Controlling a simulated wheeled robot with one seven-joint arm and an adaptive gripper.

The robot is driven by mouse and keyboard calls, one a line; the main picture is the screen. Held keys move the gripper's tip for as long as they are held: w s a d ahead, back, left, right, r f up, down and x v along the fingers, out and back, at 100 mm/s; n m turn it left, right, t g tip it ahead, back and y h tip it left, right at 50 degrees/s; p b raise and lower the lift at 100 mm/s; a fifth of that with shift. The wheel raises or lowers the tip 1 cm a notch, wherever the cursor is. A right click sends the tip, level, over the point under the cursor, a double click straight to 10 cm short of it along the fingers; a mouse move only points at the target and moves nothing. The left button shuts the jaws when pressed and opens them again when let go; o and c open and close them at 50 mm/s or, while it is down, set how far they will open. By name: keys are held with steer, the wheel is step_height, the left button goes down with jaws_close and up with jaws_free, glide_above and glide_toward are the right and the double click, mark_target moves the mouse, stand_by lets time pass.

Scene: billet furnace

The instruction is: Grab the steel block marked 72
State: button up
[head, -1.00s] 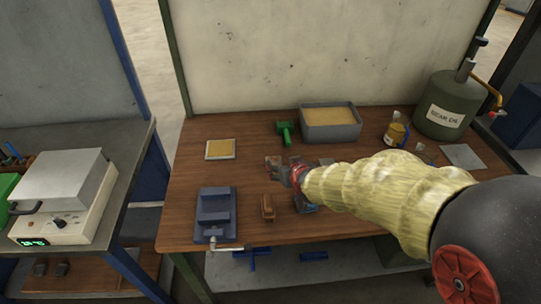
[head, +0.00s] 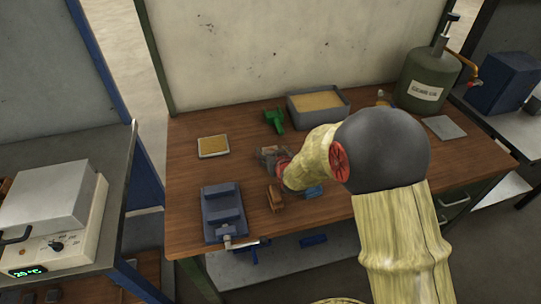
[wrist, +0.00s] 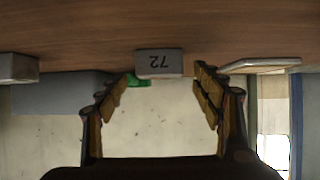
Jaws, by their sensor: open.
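The steel block marked 72 (wrist: 160,63) is a small grey block on the wooden table, its number upside down in the wrist view. It lies ahead of my gripper (wrist: 164,76), in line with the gap between the two fingers. The fingers are spread wide with nothing held, and the block looks beyond their tips.
Behind the block are a green tool (head: 275,120) and a sand-filled bin (head: 318,93). A yellow-topped pad (head: 213,146) lies left. A blue vise (head: 222,205) and a brown wooden object (head: 275,197) stand nearer.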

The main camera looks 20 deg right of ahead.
steer(key=shift+w+f, duration=0.35)
steer(key=shift+w, duration=0.3)
steer(key=shift+c, duration=0.2)
jaws_close()
steer(key=shift+r, duration=0.15)
stand_by(0.4)
